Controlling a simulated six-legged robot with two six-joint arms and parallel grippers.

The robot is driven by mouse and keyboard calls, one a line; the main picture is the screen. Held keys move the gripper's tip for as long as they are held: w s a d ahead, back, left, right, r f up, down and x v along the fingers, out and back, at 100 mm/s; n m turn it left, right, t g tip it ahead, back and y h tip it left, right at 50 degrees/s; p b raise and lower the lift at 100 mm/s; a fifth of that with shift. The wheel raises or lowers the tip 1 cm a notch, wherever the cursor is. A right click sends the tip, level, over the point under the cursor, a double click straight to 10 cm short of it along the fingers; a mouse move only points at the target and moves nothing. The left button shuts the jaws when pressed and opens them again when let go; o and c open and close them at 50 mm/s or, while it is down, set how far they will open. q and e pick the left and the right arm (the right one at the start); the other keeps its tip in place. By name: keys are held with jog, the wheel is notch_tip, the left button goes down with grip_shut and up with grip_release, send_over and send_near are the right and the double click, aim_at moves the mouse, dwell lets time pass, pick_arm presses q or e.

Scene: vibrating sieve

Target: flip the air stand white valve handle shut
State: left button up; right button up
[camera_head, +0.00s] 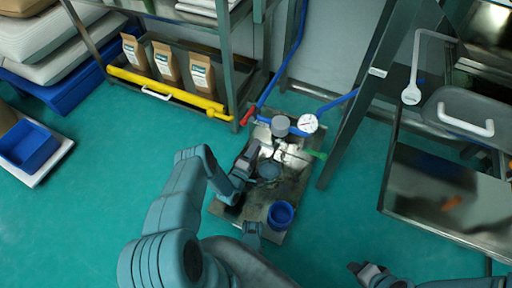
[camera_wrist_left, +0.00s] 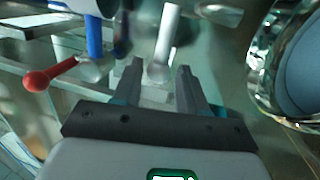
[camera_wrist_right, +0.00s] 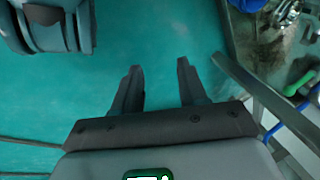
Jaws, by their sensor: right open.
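The white valve handle (camera_wrist_left: 167,35) stands up in the left wrist view, just beyond and between my left fingertips. Its lower end meets a metal valve body (camera_wrist_left: 158,72). I cannot tell whether the fingers touch it. My left gripper (camera_wrist_left: 158,72) is open, with a gap between its fingers. In the head view my left gripper (camera_head: 250,160) is over the air stand's metal plate (camera_head: 295,178), and I cannot make out the white handle there. My right gripper (camera_wrist_right: 160,72) is open and empty above the green floor, away from the stand.
A red handle (camera_wrist_left: 48,77) and blue pipe (camera_wrist_left: 93,35) are left of the white handle. A round metal vessel (camera_wrist_left: 285,70) is close on the right. The stand carries a gauge (camera_head: 308,123), a green handle (camera_head: 317,154) and a blue cup (camera_head: 281,214). A shelf (camera_head: 228,70) stands behind.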

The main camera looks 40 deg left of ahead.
pick_arm(q)
jog(key=p+v, duration=0.3)
jog(key=v, duration=1.3)
jog(key=shift+s+p, duration=0.15)
jog(key=shift+p, duration=0.25)
pick_arm(e)
jog(key=shift+g, duration=0.6)
jog(key=s+r, duration=0.3)
jog(key=shift+a+r, duration=0.25)
jog(key=shift+r, duration=0.1)
